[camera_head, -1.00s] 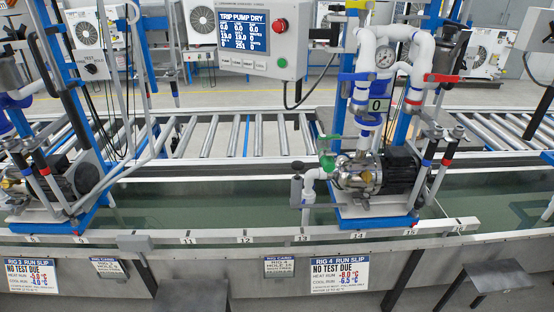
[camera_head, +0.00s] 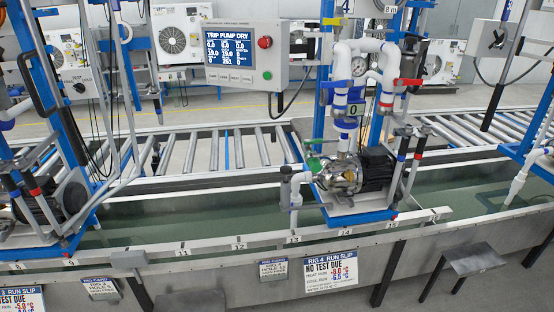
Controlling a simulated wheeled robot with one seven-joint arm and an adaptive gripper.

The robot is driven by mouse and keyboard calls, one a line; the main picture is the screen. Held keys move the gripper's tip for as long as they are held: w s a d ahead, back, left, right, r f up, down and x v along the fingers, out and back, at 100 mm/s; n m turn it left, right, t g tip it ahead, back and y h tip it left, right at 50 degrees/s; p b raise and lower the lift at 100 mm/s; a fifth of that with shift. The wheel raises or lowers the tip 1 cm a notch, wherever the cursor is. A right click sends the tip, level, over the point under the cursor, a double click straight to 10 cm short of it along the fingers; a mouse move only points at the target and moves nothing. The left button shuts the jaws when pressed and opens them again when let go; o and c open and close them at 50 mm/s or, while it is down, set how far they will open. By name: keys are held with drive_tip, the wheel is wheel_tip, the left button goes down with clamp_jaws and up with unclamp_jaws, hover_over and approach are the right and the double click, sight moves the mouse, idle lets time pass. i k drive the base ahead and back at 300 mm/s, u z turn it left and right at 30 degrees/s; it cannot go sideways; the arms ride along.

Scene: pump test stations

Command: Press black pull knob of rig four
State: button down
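Rig four stands right of centre: a pump (camera_head: 345,178) on a blue frame, with white pipes, a gauge (camera_head: 359,67), a red-handled valve and a green-handled valve. A slip (camera_head: 330,273) below it reads "RIG 4 RUN SLIP" and "NO TEST DUE". Its grey control box (camera_head: 233,54) shows "TRIP PUMP DRY", with a red button (camera_head: 264,42) and a green button (camera_head: 267,75). I cannot make out a black pull knob on that box. A black knob (camera_head: 79,88) shows on a box at the left; I cannot tell which rig it serves. My gripper is not in view.
A roller conveyor (camera_head: 210,150) runs behind a water trough (camera_head: 240,210). Rig three's frame (camera_head: 55,225) stands at the left, another blue frame (camera_head: 540,130) at the right. A grey box (camera_head: 494,38) hangs at the upper right. A low stool (camera_head: 470,262) stands in front.

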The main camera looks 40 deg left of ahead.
sight(286, 169)
drive_tip(key=u, duration=1.45)
drive_tip(key=i, duration=0.25)
